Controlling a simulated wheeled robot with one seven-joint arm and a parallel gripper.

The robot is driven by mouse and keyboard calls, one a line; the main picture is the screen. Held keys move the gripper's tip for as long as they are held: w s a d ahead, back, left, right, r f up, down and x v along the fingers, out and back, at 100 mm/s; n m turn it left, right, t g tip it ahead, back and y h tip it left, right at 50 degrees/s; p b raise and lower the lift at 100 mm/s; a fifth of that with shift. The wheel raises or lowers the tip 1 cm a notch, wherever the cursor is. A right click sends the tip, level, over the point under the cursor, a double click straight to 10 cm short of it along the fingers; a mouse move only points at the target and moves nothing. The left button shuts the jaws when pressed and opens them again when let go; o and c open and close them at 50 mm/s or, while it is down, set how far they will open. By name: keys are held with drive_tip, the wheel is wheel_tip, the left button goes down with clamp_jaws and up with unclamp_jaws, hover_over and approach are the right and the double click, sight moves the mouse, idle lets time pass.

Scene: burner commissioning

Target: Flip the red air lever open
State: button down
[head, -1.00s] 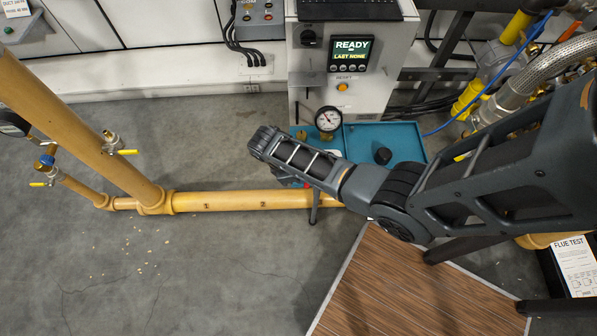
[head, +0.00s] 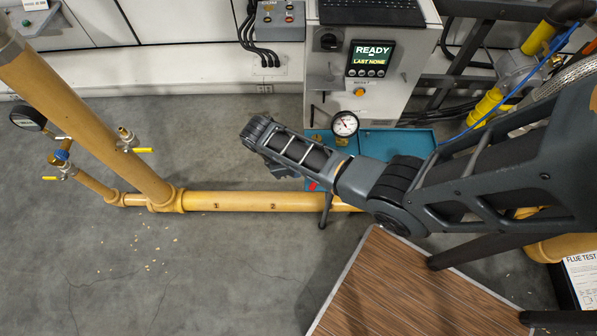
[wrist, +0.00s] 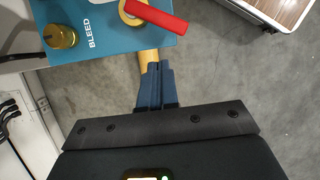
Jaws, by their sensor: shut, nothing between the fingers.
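The red lever (wrist: 155,18) lies at the top of the wrist view, slanted across a brass-yellow round fitting (wrist: 130,10) at the edge of a teal panel (wrist: 100,45) marked BLEED. My gripper (wrist: 153,66) is shut and empty. Its blue fingertips are just below the lever in the picture, apart from it, with a yellow pipe (wrist: 148,57) behind them. In the head view my arm covers much of the teal panel (head: 405,138), and only a small red bit (head: 313,186) shows beside my wrist. My fingertips are hidden there.
A brass knob (wrist: 60,36) stands on the panel left of the lever. A pressure gauge (head: 344,123) rises behind my forearm. The control cabinet screen (head: 369,58) reads READY. A wood-topped table (head: 400,290) is at lower right.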

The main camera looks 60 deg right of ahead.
drive_tip(key=w+d+r+m+y+b, duration=0.2)
drive_tip(key=w+r+m+b, duration=0.25)
drive_tip(key=r+m, duration=0.2)
drive_tip(key=shift+g, duration=0.4)
drive_tip(key=shift+s+f+p, duration=0.15)
drive_tip(key=shift+s+f, duration=1.7)
drive_tip(key=shift+f, duration=0.3)
drive_tip(key=shift+s+f+p, duration=0.15)
drive_tip(key=shift+s+f, duration=1.7)
drive_tip(key=shift+f, duration=0.3)
